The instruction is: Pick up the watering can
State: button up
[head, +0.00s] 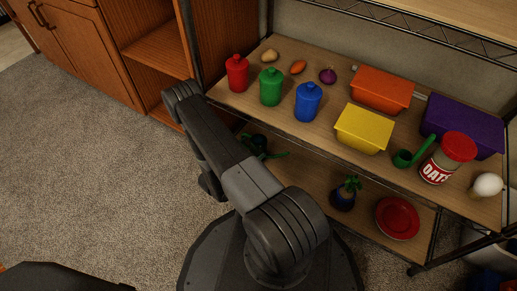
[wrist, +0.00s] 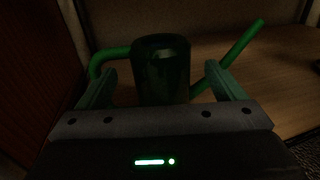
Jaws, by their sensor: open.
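The watering can (wrist: 160,72) is green, with a dark, round open body, a looped handle on the left and a long thin spout rising to the right. It stands upright on the lower wooden shelf. In the head view, a bit of its green spout (head: 276,154) shows beside my arm, and the rest is mostly hidden or too dark to make out. My gripper (wrist: 163,76) is open, with one finger on each side of the can's body. The left finger is near the handle and the right one near the spout. I cannot tell whether they touch the can.
The upper shelf (head: 221,97) overhangs my gripper. It holds several bottles, bins, an oats can (head: 437,170) and a small green scoop-like item (head: 403,158). A dark blue vase-like object (head: 343,196) and a red plate (head: 398,218) are farther right on the lower shelf. A wooden cabinet (head: 155,45) stands left.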

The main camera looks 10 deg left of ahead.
aim_at(258, 144)
jog(key=x, duration=0.1)
jog(key=b+x, duration=0.1)
jog(key=x, duration=0.1)
jog(key=shift+w+d+f, duration=0.15)
jog(key=shift+d+f, duration=0.05)
jog(key=shift+f, duration=0.05)
jog(key=shift+w+d+r+b, duration=0.1)
jog(key=shift+w+d+b, duration=0.25)
jog(key=shift+w, duration=0.15)
jog(key=shift+a, duration=0.1)
jog(key=c, duration=1.4)
